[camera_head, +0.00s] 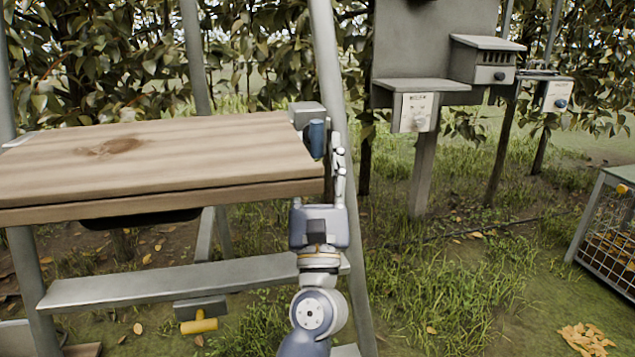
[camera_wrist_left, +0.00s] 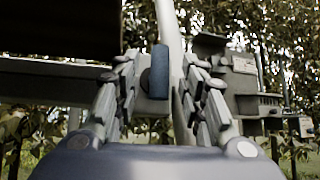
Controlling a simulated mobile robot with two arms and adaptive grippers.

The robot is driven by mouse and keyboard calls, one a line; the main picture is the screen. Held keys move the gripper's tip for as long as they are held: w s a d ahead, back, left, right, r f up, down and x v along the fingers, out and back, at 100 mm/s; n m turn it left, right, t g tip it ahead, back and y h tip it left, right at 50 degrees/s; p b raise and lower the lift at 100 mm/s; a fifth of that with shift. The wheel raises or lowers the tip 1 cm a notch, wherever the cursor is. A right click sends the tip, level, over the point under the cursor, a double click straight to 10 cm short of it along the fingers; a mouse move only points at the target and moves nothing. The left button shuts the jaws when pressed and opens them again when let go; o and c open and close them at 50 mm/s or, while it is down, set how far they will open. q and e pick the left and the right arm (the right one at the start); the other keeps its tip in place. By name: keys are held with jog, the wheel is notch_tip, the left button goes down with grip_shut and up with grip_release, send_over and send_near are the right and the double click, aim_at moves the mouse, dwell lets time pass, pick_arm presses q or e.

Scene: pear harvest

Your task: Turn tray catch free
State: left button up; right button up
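The tray is a wooden board (camera_head: 170,165) on a grey metal frame. A grey catch block (camera_head: 305,110) with an upright blue handle (camera_head: 317,138) sits at its right end. In the left wrist view the blue handle (camera_wrist_left: 160,80) stands upright between the lines of my two fingers. My left gripper (camera_head: 339,150) is beside the handle, just right of the tray's end. Its fingers are spread in the left wrist view (camera_wrist_left: 157,72), with a gap each side of the handle; I see no clear contact. My right gripper is not in view.
A sloping grey post (camera_head: 343,90) stands close behind my left gripper. A grey step (camera_head: 180,283) and a yellow handle (camera_head: 198,326) are below the tray. Posts with grey boxes (camera_head: 480,62) stand at the back right, and a mesh crate (camera_head: 607,235) at far right. Grass lies between.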

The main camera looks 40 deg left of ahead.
pick_arm(q)
jog(key=v, duration=1.1)
jog(key=shift+s+d+f, duration=0.1)
jog(key=shift+s, duration=0.05)
